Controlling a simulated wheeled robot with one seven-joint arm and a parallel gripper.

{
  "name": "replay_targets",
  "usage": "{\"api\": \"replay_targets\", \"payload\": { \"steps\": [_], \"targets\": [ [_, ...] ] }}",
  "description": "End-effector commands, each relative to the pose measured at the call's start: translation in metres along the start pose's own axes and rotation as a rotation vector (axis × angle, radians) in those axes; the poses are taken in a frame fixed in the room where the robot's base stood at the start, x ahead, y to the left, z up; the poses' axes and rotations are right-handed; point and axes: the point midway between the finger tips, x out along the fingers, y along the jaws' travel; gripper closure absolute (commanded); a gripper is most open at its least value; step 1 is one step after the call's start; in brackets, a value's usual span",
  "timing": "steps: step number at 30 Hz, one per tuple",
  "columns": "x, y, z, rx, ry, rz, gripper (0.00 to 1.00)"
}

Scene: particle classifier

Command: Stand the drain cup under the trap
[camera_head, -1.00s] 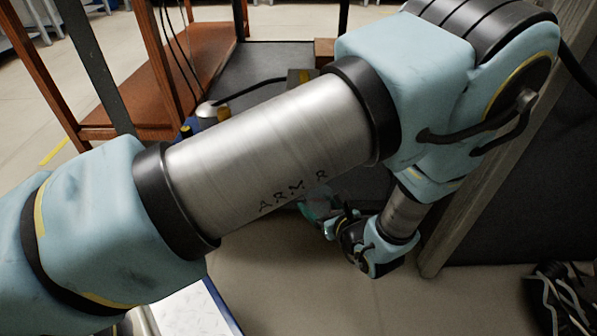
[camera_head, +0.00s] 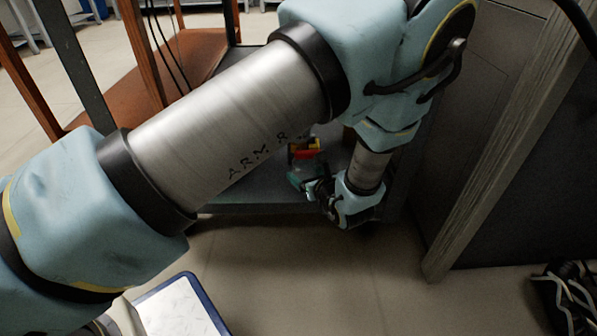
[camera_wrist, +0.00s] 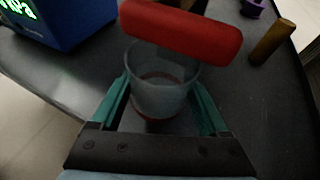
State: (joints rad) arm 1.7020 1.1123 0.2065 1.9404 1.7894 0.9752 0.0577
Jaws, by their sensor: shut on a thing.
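The drain cup (camera_wrist: 166,98) is a clear cup with a reddish band low down. In the wrist view it stands between the two teal fingers of my gripper (camera_wrist: 163,82), which is shut on it. A thick red bar (camera_wrist: 182,28) lies across the view just beyond the cup and covers part of its far rim. I cannot tell whether this bar belongs to the trap. In the head view my gripper (camera_head: 302,183) is small, at the dark shelf, beside a red and yellow thing (camera_head: 304,149). The cup is not clear there.
A blue box (camera_wrist: 66,22) with a green lit display stands at upper left in the wrist view. A brass-coloured cylinder (camera_wrist: 271,42) and a purple piece (camera_wrist: 253,8) are at right. In the head view, a wooden post (camera_head: 490,150) stands right of my arm, and the dark shelf (camera_head: 250,196) has a front edge.

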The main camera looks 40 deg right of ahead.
Motion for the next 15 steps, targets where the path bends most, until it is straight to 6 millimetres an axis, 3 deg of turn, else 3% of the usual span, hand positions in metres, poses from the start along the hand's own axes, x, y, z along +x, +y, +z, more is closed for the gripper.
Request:
{"api": "replay_targets", "payload": {
  "steps": [9,15],
  "targets": [
    [0.045,0.001,0.009,0.0,-0.001,0.001,0.87],
    [0.046,0.0,0.003,0.0,-0.001,0.0,0.87]
  ]
}}
